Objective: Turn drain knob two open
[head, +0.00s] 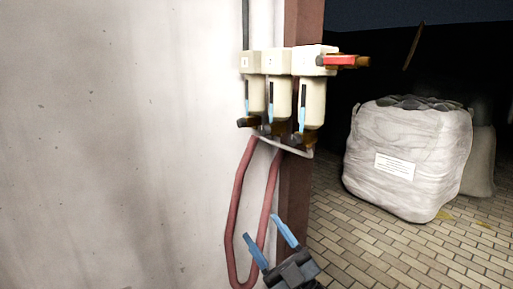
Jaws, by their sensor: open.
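Three cream filter units hang side by side on the wall near the brown post. The middle unit (277,62) has a faint mark on its head that is too small to read surely. Dark brown drain knobs show under the left bowl (247,122) and under the right bowl (303,138). The knob under the middle bowl is mostly hidden in the dark gap beside the right unit, and I cannot tell its turn. My gripper (262,226) has two blue fingers spread apart with nothing between them. It is below the filter units, in front of the red hose.
A red hose (237,190) loops down below the units. A pale bracket or pipe (297,149) runs under the bowls. A red-handled valve (340,61) sticks out right. A wrapped white bulk bag (408,190) stands on the brick floor at right. Bare wall lies left.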

